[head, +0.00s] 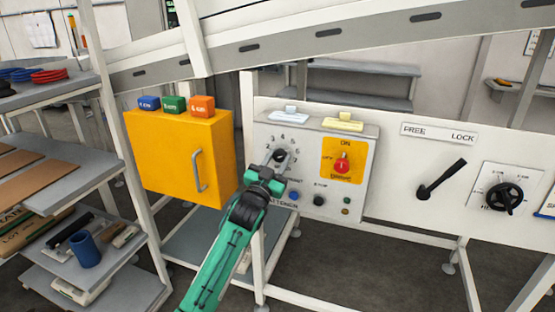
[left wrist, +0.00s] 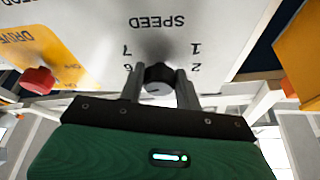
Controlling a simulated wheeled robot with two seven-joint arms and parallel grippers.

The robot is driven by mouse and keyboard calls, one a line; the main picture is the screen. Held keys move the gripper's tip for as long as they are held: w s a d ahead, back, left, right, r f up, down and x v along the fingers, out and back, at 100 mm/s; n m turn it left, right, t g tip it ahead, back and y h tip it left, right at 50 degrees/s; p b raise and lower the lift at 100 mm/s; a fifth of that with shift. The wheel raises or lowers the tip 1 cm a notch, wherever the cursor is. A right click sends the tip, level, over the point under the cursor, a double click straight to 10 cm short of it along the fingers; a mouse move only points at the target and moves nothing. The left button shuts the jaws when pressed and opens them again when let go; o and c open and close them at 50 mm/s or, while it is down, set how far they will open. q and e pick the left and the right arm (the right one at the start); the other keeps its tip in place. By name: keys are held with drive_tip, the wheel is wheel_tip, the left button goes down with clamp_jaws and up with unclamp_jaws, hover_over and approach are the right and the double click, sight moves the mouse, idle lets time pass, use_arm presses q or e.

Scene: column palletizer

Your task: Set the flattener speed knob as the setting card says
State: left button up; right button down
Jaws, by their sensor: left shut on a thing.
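The flattener speed knob (left wrist: 158,76) is dark and round, on the grey control panel (head: 262,138). In the left wrist view it sits between my left gripper's fingers (left wrist: 160,88), which are shut on it. The dial numbers 7, 6, 1 and 2 and the word SPEED show upside down there. In the head view my left gripper (head: 274,168) reaches the dial, with numbers around its upper part. The knob's pointer direction cannot be told. I cannot pick out a readable setting card. My right gripper is not in view.
A red drive switch (head: 341,165) on a yellow plate sits right of the dial. A yellow cabinet (head: 180,160) with blue, green and orange blocks on top stands left. Shelves stand at far left.

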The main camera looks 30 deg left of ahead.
use_arm(q)
drive_tip(key=m+h, duration=0.1)
drive_tip(key=m, duration=0.1)
drive_tip(key=m+h+p, duration=0.1)
drive_tip(key=shift+a+r+m, duration=0.15)
drive_tip(key=shift+r+m, duration=0.05)
drive_tip(key=shift+m, duration=0.2)
drive_tip(key=shift+f+m+h+p, duration=0.1)
drive_tip(key=shift+m+h+p, duration=0.3)
drive_tip(key=shift+m, duration=0.3)
drive_tip(key=o, duration=1)
drive_tip(key=shift+c, duration=0.2)
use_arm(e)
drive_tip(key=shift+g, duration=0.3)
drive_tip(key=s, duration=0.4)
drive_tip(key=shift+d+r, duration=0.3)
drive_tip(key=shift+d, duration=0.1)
